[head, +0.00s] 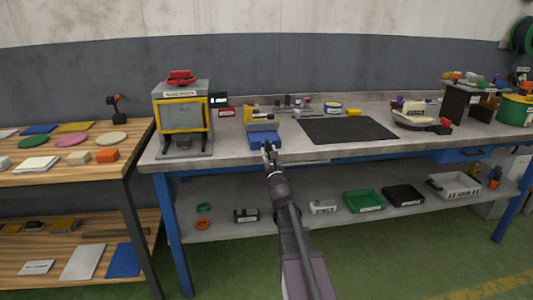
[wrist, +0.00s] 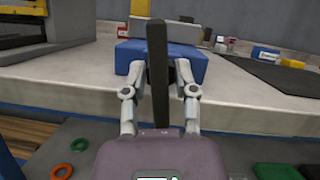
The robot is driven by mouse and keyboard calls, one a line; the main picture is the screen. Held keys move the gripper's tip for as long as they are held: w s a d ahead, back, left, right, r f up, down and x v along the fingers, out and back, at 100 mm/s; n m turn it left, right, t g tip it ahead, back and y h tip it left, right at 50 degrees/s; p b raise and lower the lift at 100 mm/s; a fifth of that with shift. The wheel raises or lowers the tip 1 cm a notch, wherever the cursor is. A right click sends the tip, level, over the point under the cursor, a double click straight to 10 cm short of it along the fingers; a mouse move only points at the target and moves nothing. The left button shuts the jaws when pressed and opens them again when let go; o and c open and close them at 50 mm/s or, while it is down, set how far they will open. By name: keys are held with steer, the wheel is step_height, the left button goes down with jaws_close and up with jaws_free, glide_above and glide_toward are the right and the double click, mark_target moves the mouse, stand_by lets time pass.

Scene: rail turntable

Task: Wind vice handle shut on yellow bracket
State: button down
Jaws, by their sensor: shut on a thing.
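The blue vice (head: 264,136) stands at the front edge of the workbench, and its blue body (wrist: 128,58) fills the middle of the wrist view. Its dark handle bar (wrist: 157,60) stands upright in that view. My gripper (head: 268,150) is in front of the vice, its two fingers (wrist: 158,76) closed in on the handle from both sides. A yellow piece (head: 249,117), likely the bracket, shows at the vice's top behind the blue part.
A yellow-framed press (head: 182,115) stands left of the vice. A black mat (head: 348,129) lies to the right. Small parts and a labelled tub (head: 333,107) sit behind. The lower shelf holds bins, including a green one (head: 364,201). A wooden table (head: 60,165) stands at left.

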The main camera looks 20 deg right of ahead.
steer(key=c, duration=0.6)
jaws_free()
steer(key=shift+c, duration=0.2)
steer(key=shift+c, duration=0.2)
steer(key=shift+s, duration=0.15)
steer(key=c, duration=0.7)
steer(key=s+r+n+y+p, duration=0.1)
steer(key=n, duration=0.1)
steer(key=s+r+n+t+y, duration=0.1)
steer(key=r+n+y, duration=0.1)
steer(key=s+r+n+t+y+p, duration=0.1)
steer(key=s+r+n+y, duration=0.1)
steer(key=n, duration=0.1)
steer(key=shift+s+a+p, duration=0.1)
steer(key=shift+a+p, duration=0.2)
jaws_close()
steer(key=s+d+f+n+g+y+p, duration=0.2)
steer(key=d+n, duration=0.4)
steer(key=n, duration=0.3)
steer(key=s+d+f+n+g+y+p, duration=0.3)
steer(key=s+d+n+g+y+p, duration=0.1)
steer(key=n, duration=0.5)
steer(key=s+d+g+y, duration=0.1)
steer(key=s+d+g, duration=0.1)
steer(key=g, duration=0.1)
steer(key=shift+f+y+p, duration=0.15)
steer(key=shift+y+p, duration=0.15)
